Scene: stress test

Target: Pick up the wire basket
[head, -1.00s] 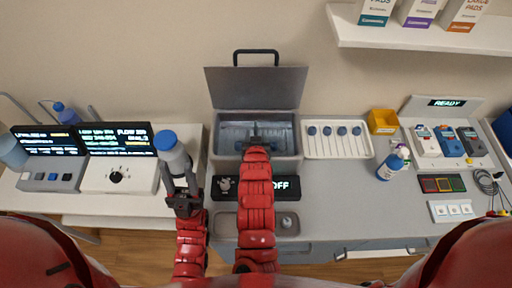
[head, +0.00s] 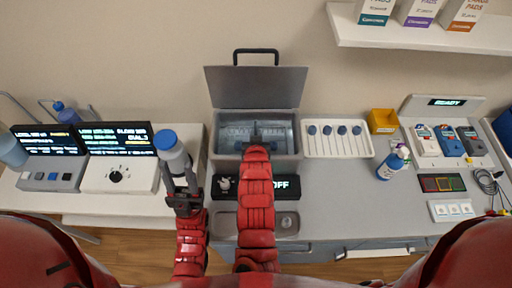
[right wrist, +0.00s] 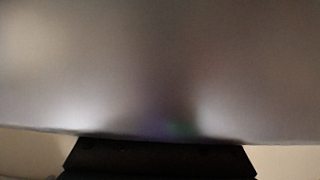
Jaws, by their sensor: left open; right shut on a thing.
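The wire basket (head: 233,133) sits inside the open grey tank (head: 287,157), with its mesh hard to make out. My right gripper (head: 254,138) reaches over the tank's front rim and is shut on the basket near its middle. The fingertips and the grip itself are mostly hidden by the wrist. My left gripper (head: 180,184) is open, in front of a grey bottle with a blue cap (head: 167,141). I cannot tell whether it touches the bottle. The right wrist view shows only a blurred grey surface close up, above the dark gripper body (right wrist: 160,158).
The tank's raised lid (head: 256,87) stands behind my right gripper. Screens (head: 116,139) stand left.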

